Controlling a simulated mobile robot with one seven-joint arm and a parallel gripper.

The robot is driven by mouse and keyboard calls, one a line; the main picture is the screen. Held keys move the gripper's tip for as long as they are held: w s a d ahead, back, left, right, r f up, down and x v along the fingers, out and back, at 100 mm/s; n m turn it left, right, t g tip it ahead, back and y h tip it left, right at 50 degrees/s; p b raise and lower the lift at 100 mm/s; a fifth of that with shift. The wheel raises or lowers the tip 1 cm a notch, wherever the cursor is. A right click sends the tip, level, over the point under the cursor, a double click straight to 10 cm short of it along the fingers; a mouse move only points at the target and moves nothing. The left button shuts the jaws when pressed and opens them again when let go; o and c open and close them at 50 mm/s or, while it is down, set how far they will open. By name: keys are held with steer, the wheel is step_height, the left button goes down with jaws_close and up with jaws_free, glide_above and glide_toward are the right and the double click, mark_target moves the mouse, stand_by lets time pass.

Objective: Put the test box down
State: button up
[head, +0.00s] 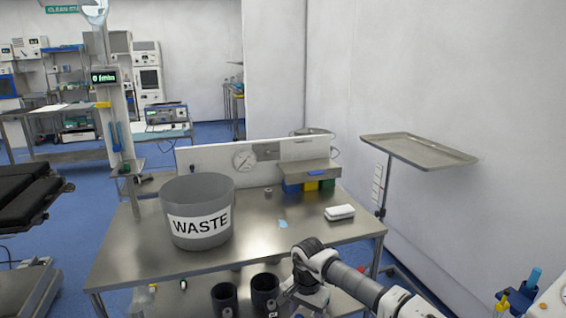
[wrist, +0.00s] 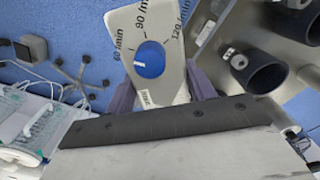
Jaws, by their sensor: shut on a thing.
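The test box (wrist: 150,22) is a pale plate-like thing with a blue knob (wrist: 149,60) and the printed marks 60, 90 and 120 /min. In the wrist view it lies between the two dark fingers of my gripper (wrist: 162,92), which is shut on it. Blue floor shows beyond it, beside a metal surface at right. In the head view my arm (head: 347,278) reaches in from the lower right to the table's front edge. The fingers and the box cannot be made out there.
A steel table (head: 135,245) carries a grey WASTE bin (head: 197,185), a white block (head: 340,212) and a small blue piece (head: 283,224). Its front middle is mostly clear. Dark cups (head: 224,298) stand low in front. A raised tray (head: 418,150) is at right.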

steer(key=s+a+f+n, duration=0.3)
steer(key=s+f, duration=0.1)
steer(key=f, duration=0.5)
steer(key=s+a+f+n, duration=0.3)
steer(key=s+f, duration=0.1)
steer(key=f, duration=0.6)
steer(key=shift+n, duration=0.3)
